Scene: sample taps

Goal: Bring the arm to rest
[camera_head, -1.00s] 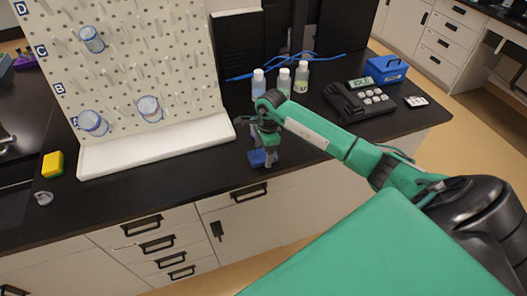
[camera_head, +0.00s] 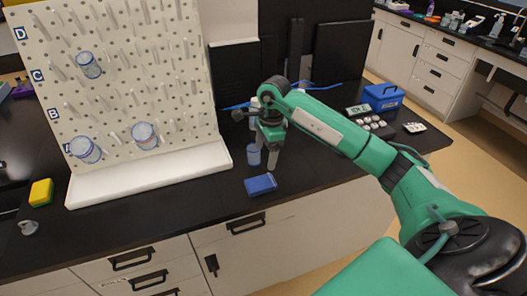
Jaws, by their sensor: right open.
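My right arm (camera_head: 335,130) reaches in from the right over the black bench. Its gripper (camera_head: 264,160) points down above the bench, right of the pegboard's white tray. The jaws are open and I see nothing held between them. A small blue block-like item (camera_head: 260,185) lies on the bench just below and in front of the fingers, apart from them. A small blue-tinted container (camera_head: 253,154) stands beside the fingers, partly behind them. My left gripper is not in view.
A pegboard (camera_head: 120,90) with several hung beakers stands at the left, its white tray (camera_head: 150,178) at the foot. A yellow sponge (camera_head: 41,191) lies left. A meter (camera_head: 372,122), partly hidden by my arm, and a blue box (camera_head: 384,97) stand right. The bench's front edge is near the blue item.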

